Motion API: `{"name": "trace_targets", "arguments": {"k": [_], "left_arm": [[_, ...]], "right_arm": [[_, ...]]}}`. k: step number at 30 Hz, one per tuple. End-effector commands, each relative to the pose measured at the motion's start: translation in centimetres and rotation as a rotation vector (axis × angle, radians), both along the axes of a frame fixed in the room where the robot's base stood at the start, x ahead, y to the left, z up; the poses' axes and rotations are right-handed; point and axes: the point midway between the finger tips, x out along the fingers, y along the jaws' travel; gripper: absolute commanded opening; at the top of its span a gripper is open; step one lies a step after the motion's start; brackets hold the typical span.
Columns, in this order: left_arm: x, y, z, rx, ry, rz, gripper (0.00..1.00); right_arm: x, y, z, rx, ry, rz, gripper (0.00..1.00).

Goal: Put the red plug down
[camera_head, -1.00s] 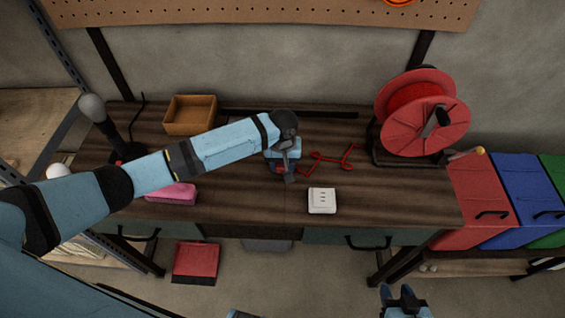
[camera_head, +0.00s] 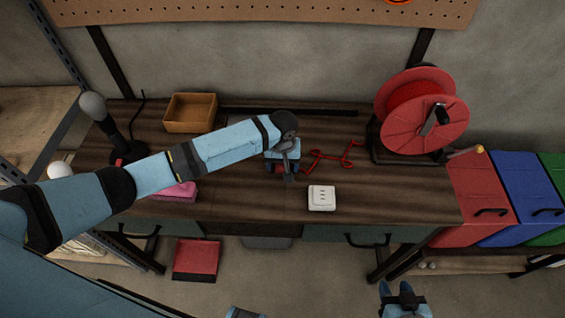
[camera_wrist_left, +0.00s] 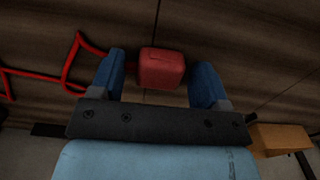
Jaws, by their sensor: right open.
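The red plug (camera_wrist_left: 162,69) shows in the left wrist view between the two blue fingers of my left gripper (camera_wrist_left: 158,80). A narrow gap shows on each side of the plug, so the gripper is open around it. In the head view this gripper (camera_head: 284,167) is low over the middle of the table and mostly hides the plug. My right gripper (camera_head: 403,300) is open and empty at the bottom edge, in front of the table and away from it.
A red cable (camera_head: 330,158) lies on the table (camera_head: 250,205) right of my left gripper. A white socket block (camera_head: 321,198) is near the front edge. A wooden box (camera_head: 190,113), a pink block (camera_head: 175,191) and a red cable reel (camera_head: 425,115) stand around.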

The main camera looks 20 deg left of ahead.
Motion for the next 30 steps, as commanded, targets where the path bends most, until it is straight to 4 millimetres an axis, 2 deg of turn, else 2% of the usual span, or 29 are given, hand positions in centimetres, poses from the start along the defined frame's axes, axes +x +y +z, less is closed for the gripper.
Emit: {"name": "trace_targets", "arguments": {"k": [5,8,21,25,30], "left_arm": [[0.0,0.0,0.2,0.0,-0.001,0.0,0.69],[0.1,0.1,1.0,0.001,-0.003,0.0,0.69],[0.1,0.0,10.3,-0.002,-0.003,0.0,0.69],[0.1,0.0,12.1,-0.001,-0.001,-0.001,0.69],[0.0,0.0,13.1,0.0,0.0,0.001,0.69]], "right_arm": [[0.0,0.0,-0.1,-0.001,0.0,-0.001,0.43],[0.0,0.0,-0.5,0.0,-0.002,-0.001,0.43],[0.1,-0.1,-0.6,0.0,-0.005,-0.002,0.43],[0.1,-0.1,-0.7,0.0,-0.005,-0.002,0.43],[0.1,-0.1,-0.7,0.001,-0.004,-0.001,0.43]]}}
